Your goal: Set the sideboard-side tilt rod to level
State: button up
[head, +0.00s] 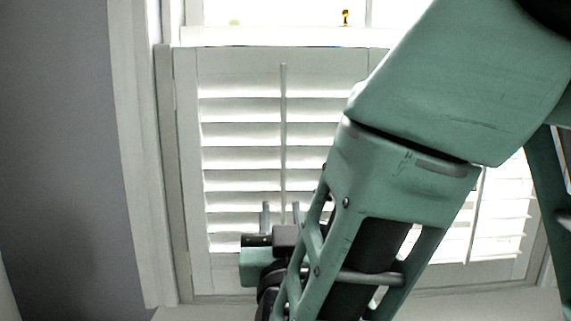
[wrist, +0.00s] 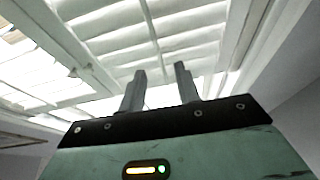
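A white shutter has two panels. The left panel's slim tilt rod (head: 283,130) hangs upright down its middle, and a rod also shows in the wrist view (wrist: 150,24). The right panel's tilt rod (head: 476,208) is partly hidden by my arm. No sideboard is clearly in view, so I cannot tell which rod is on its side. The left panel's slats (head: 240,132) look tilted, with bright gaps between them. My gripper (head: 280,208) is open, its two fingers pointing up at the left rod's lower end. In the wrist view, the rod lines up between the fingertips (wrist: 158,69); contact cannot be told.
A white window frame (head: 137,150) and grey wall (head: 55,150) stand left of the shutter. A pale ledge (head: 480,304) runs below the panels. A small yellow-and-dark object (head: 346,17) shows at the window above. My arm hides much of the right panel.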

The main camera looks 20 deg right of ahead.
jog(key=h, duration=0.1)
jog(key=p, duration=0.5)
send_near(283, 150)
jog(key=x, duration=0.9)
jog(key=shift+d+r, duration=0.1)
grip_shut()
